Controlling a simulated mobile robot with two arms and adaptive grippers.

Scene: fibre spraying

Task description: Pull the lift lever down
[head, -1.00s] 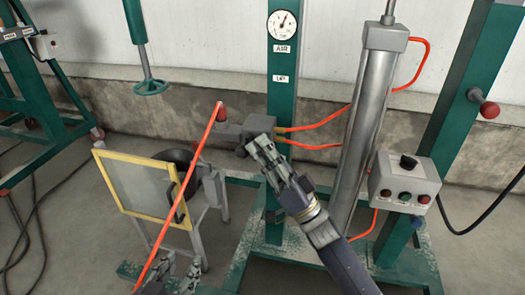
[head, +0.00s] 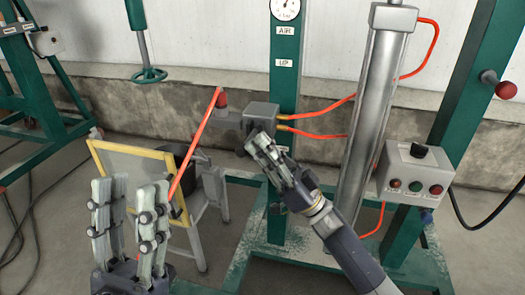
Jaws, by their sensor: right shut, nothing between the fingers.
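A grey valve block (head: 260,118) is fixed to the green post below the UP label. A grey arm with a red knob (head: 222,99) reaches out to its left and looks like the lift lever. My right gripper (head: 252,147) is shut and empty, just below the valve block and right of the red knob. I cannot tell whether it touches the block. My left gripper (head: 128,190) is raised at the lower left, fingers apart and empty, well short of the lever.
An orange-red line (head: 195,148) slants from the red knob down behind my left gripper. A yellow-framed panel (head: 125,150) stands behind that gripper. A grey cylinder (head: 370,110) with orange hoses and a control box (head: 415,172) are at the right.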

